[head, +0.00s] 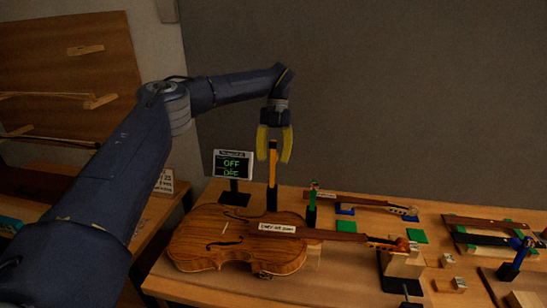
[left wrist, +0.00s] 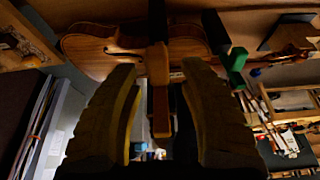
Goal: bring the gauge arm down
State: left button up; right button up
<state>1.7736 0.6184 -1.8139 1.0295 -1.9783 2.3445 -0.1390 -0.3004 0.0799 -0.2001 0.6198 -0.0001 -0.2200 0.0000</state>
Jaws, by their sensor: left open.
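An upright orange bar (head: 273,165), which looks like the gauge arm, stands on a black post (head: 272,197) behind the violin. My left gripper (head: 274,157) comes down from above with its yellow fingers open. The bar's top is between the fingers in the head view. In the left wrist view the orange bar (left wrist: 161,112) shows between the two fingers of the gripper (left wrist: 162,72), with a gap on each side. The violin (head: 215,238) lies flat on the bench with a label on it. My right gripper is in neither view.
A small black display (head: 233,164) reading OFF on two lines stands left of the bar. A green-topped post (head: 312,200) stands to its right. The bench (head: 345,270) carries violin necks, green pads and small wooden blocks on the right.

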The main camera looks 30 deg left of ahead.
pick_arm(q)
grip_shut()
dwell(0.4)
